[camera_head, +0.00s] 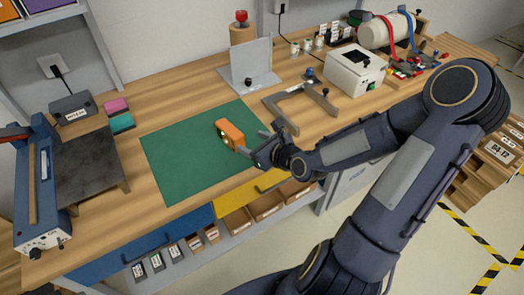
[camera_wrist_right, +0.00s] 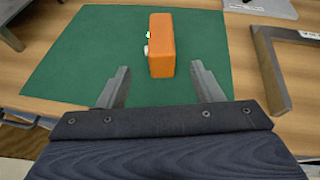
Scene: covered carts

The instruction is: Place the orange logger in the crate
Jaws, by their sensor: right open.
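The orange logger (camera_head: 230,134) is a small orange box on the green mat (camera_head: 180,160), near the mat's right side. In the right wrist view the logger (camera_wrist_right: 161,45) stands ahead of and between the open fingers, with small pale parts on its left side. My right gripper (camera_head: 256,147) is open and empty, close to the logger's right end. In the right wrist view the gripper's fingers (camera_wrist_right: 159,88) point toward the logger. I cannot make out which container is the crate. My left gripper is out of view.
A grey C-shaped frame (camera_head: 300,100) lies right of the mat, with a grey upright plate (camera_head: 250,65) behind. A white box (camera_head: 354,72) stands farther right. A dark plate (camera_head: 90,165) is on the left. Open bins (camera_head: 268,207) sit below the bench edge.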

